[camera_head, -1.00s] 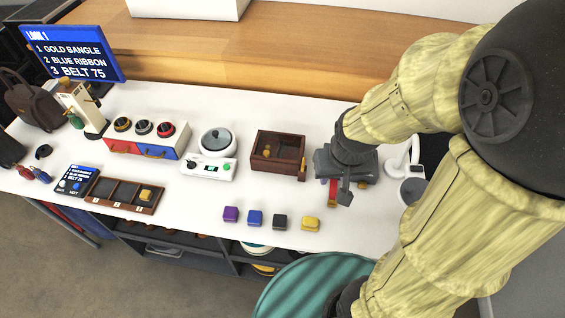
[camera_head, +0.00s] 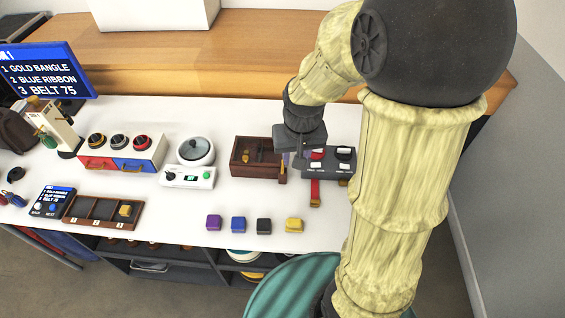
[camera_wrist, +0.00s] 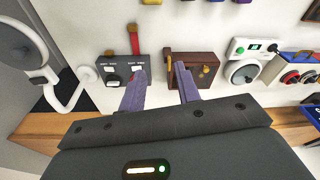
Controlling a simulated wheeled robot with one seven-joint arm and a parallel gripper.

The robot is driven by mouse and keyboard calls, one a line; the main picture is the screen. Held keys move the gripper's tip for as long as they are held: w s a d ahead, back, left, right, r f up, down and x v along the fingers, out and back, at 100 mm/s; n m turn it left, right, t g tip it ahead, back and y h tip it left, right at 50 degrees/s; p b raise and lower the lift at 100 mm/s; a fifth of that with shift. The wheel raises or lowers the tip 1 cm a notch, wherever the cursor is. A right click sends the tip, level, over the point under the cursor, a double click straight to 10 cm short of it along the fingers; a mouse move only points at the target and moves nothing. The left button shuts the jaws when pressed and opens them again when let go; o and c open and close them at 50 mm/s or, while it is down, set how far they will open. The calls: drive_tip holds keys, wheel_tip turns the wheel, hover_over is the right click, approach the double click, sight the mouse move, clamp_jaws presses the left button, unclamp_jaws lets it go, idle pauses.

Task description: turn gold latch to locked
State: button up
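A brown wooden box (camera_head: 240,171) with a dark top stands on the white table. It also shows in the wrist view (camera_wrist: 208,57). A small gold-brown piece at its right front corner (camera_head: 283,175) looks like the gold latch; in the wrist view this latch (camera_wrist: 168,62) is at the box's left edge. Its exact setting is too small to tell. My gripper (camera_wrist: 161,83) is open, with two purple-grey fingers apart and nothing seen between them. In the head view my gripper (camera_head: 298,160) is just right of the box, partly hiding the gap beside it.
A dark switch box (camera_head: 340,169) with a red strap (camera_head: 315,188) stands close right of the wooden box. A white scale-like device (camera_head: 190,178) is to its left. Several small coloured blocks (camera_head: 238,224) lie in front. A sorting tray (camera_head: 77,210) is farther left.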

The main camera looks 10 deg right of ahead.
sight(283, 164)
drive_tip(key=w+f+m+g+b, duration=0.1)
drive_tip(key=w+f+m+g, duration=0.1)
drive_tip(key=w, duration=1.2)
drive_tip(key=shift+w+d+f+m+b, duration=0.15)
drive_tip(key=shift+w+f+m+b, duration=0.15)
drive_tip(key=shift+f, duration=0.3)
wheel_tip(283, 164, down, 17)
drive_tip(key=shift+f+p, duration=0.2)
drive_tip(key=shift+p, duration=0.4)
drive_tip(key=shift+c, duration=0.4)
clamp_jaws()
